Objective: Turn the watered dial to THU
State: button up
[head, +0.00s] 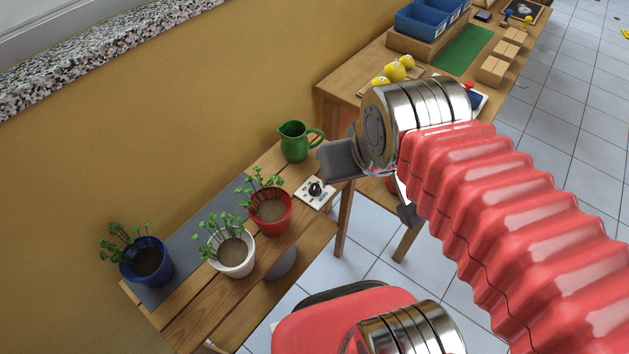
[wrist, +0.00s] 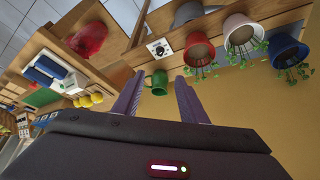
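The watered dial (head: 314,191) is a small white plate with a black knob, lying on the wooden plant bench (head: 205,308) near its right end. It also shows in the wrist view (wrist: 158,48), upside down there, beyond the fingertips. Its lettering and setting are too small to read. My gripper (head: 365,188) is to the right of the dial in the head view and apart from it. In the wrist view my gripper (wrist: 160,78) has its two fingers spread with nothing held between them.
A green jug (head: 295,141) stands behind the dial. A red pot (head: 270,212) with seedlings is close to its left, then a white pot (head: 232,254) and a blue pot (head: 146,261). A second table (head: 350,82) with boxes and yellow items is at the right.

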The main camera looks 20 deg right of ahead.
jog(key=shift+w, duration=0.4)
jog(key=m+g, duration=0.2)
jog(key=g, duration=0.4)
send_over(315, 186)
notch_tip(315, 186, down, 16)
jog(key=r, duration=0.1)
jog(key=shift+f, duration=0.25)
notch_tip(315, 186, down, 14)
jog(key=shift+r, duration=0.1)
jog(key=shift+c, duration=0.2)
